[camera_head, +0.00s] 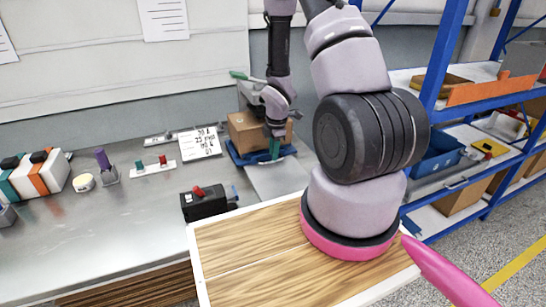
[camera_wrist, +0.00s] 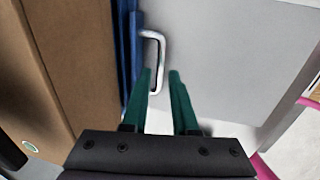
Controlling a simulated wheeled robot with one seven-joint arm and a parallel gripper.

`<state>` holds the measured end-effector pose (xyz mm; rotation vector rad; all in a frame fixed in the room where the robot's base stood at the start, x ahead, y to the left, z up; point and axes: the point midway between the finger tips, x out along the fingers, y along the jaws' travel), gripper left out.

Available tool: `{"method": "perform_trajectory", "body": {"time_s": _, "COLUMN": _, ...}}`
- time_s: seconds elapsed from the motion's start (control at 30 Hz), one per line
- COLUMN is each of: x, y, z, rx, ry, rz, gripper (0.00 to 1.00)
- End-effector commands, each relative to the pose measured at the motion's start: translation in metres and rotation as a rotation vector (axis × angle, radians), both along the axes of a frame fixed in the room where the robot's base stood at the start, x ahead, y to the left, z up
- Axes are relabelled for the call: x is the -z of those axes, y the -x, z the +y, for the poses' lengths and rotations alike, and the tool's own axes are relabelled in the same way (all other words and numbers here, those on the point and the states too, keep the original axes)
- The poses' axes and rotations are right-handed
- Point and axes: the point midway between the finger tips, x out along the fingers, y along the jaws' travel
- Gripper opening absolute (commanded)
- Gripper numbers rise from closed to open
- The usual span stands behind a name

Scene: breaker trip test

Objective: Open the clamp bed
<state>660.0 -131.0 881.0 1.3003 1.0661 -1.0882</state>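My gripper (camera_wrist: 161,76) has two green fingers with a gap between them. In the wrist view, part of a silver bent handle (camera_wrist: 158,42) lies in line with that gap, beside a light grey panel (camera_wrist: 230,60). I cannot tell whether the fingers touch the handle. In the head view, my gripper (camera_head: 275,150) points down at the cardboard box and blue tray, beside a grey plate (camera_head: 277,183). I cannot tell for sure which thing is the clamp bed. A black device with a red lever (camera_head: 207,204) stands nearer on the bench.
A cardboard box (camera_head: 243,133) sits in a blue tray (camera_head: 236,158); a brown box side (camera_wrist: 75,60) fills the wrist view's left. A printed card (camera_head: 200,143), small switches (camera_head: 154,167) and striped blocks (camera_head: 35,176) are on the bench (camera_head: 90,235). Blue shelving (camera_head: 440,60) stands right.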

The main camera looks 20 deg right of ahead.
Motion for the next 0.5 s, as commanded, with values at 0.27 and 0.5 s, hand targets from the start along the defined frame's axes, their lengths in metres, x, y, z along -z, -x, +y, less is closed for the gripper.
{"method": "perform_trajectory", "body": {"time_s": 0.27, "x": 0.023, "y": -0.004, "z": 0.000, "rx": 0.002, "ry": 0.000, "rz": 0.000, "gripper": 0.27}}
{"method": "perform_trajectory", "body": {"time_s": 0.5, "x": 0.024, "y": -0.005, "z": 0.000, "rx": 0.002, "ry": 0.000, "rz": -0.001, "gripper": 0.27}}
